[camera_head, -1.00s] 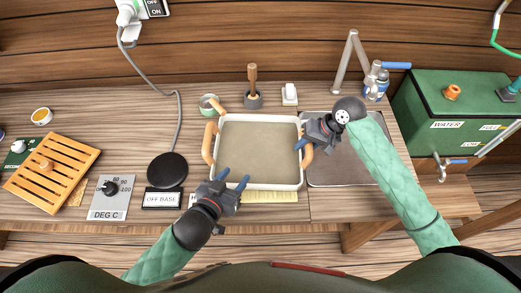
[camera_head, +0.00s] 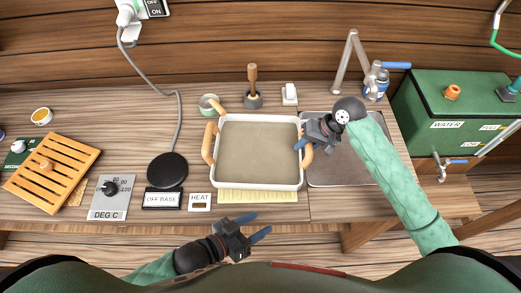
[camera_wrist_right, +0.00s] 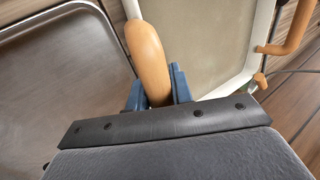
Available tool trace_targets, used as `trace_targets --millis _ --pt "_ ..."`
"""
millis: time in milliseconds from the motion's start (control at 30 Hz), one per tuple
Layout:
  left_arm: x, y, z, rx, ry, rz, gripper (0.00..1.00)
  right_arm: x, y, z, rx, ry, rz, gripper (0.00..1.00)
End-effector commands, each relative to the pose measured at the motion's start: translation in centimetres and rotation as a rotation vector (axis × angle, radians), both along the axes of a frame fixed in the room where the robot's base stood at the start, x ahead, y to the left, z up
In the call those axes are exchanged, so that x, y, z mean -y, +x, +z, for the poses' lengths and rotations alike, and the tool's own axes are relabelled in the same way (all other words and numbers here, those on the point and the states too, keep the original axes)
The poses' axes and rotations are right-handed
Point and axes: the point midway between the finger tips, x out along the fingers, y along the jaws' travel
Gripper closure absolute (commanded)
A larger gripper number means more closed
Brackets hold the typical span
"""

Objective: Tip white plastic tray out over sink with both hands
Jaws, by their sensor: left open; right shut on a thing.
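The white plastic tray (camera_head: 259,184) sits on the bench in the head view, with greyish-brown contents and tan handles on its left and right sides. Its right handle (camera_head: 307,157) is in my right gripper (camera_head: 303,146), which is shut on it; the handle also shows between the blue fingers in the right wrist view (camera_wrist_right: 148,60). The left handle (camera_head: 209,142) is free. My left gripper (camera_head: 254,228) is open and empty in front of the bench's front edge, below the tray and apart from it. The sink (camera_head: 345,177) is a grey metal basin directly right of the tray, partly hidden by my right arm.
A tap (camera_head: 345,62) stands behind the sink. A yellow strip (camera_head: 257,196) lies at the tray's front edge. A green water tank (camera_head: 450,115) is at the right.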

Motion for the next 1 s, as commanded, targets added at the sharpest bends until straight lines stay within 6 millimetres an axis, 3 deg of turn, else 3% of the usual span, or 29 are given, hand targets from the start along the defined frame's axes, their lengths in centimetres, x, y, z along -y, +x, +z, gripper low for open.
trace_targets --millis 367,400,500,533,833,1000 --pt "0.0 -0.5 -0.2 -0.007 -0.006 -0.012 0.51 0.0 0.0 0.1 0.001 0.000 0.000 1.00" --pt "0.0 -0.5 -0.2 -0.007 -0.006 -0.012 0.51 0.0 0.0 0.1 0.001 0.000 0.000 0.74" --pt "0.0 -0.4 -0.2 -0.007 -0.006 -0.011 0.51 0.0 0.0 0.1 0.001 0.000 0.000 0.54" --pt "0.0 -0.4 -0.2 -0.007 -0.006 -0.011 0.51 0.0 0.0 0.1 0.001 0.000 0.000 0.52" --pt "0.0 -0.4 -0.3 -0.007 -0.006 -0.011 0.51 0.1 0.0 0.1 0.001 0.000 0.000 0.52" --pt "0.0 -0.4 -1.1 -0.007 -0.006 -0.011 0.51 0.9 0.0 1.4 0.004 -0.001 0.001 0.52"
